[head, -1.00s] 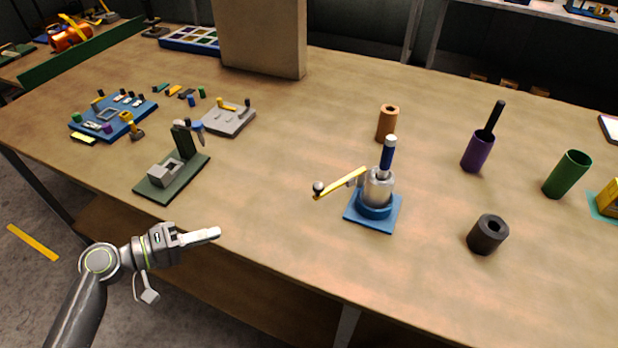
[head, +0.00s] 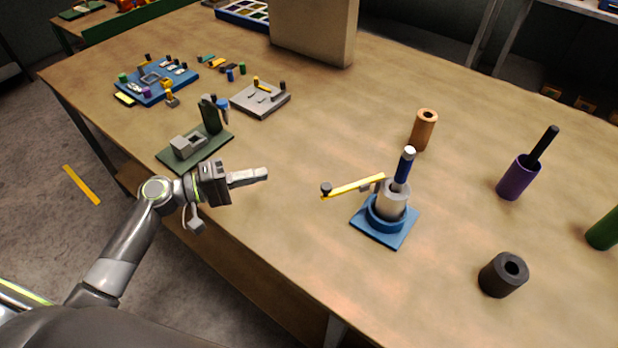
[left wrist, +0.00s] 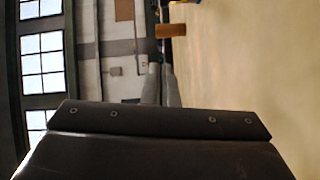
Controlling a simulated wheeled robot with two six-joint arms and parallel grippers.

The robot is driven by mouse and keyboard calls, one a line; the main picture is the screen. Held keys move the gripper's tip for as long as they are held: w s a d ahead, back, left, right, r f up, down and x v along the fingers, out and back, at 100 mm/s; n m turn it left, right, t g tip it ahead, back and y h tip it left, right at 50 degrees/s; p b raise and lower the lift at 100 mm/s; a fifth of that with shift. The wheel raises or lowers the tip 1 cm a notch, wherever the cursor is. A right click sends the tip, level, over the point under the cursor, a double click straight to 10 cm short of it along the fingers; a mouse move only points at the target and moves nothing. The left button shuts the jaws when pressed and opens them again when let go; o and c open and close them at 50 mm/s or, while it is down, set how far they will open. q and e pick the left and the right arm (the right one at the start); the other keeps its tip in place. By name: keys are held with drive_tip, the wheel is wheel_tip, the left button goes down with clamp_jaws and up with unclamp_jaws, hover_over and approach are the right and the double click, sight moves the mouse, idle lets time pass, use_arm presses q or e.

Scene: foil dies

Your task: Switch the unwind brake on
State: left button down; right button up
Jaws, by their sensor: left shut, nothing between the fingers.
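A blue-based stand (head: 378,230) carries a grey spindle (head: 393,202) with a blue, white-topped rod (head: 404,168) rising from it. A yellow lever (head: 352,187) with a dark knob reaches left from the spindle. No label shows which part is the unwind brake. A grey plate (head: 262,104) farther back has a small yellow lever with dark knobs. My left gripper (head: 265,173) is shut and empty, above the table's front part, left of the yellow lever's knob and apart from it. Its closed fingers show in the left wrist view (left wrist: 161,88). My right gripper is out of view.
A green stand (head: 208,148) with a grey block is just behind and left of my left gripper. The table between gripper and lever is clear.

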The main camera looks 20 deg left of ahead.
use_arm(q)
drive_tip(key=d+p, duration=0.2)
drive_tip(key=d, duration=0.1)
drive_tip(key=w+d+p, duration=0.1)
drive_tip(key=d+p, duration=0.1)
drive_tip(key=d, duration=0.2)
drive_tip(key=w+d+f+p, duration=0.1)
drive_tip(key=d, duration=0.3)
drive_tip(key=shift+w+p, duration=0.25)
drive_tip(key=shift+p, duration=0.15)
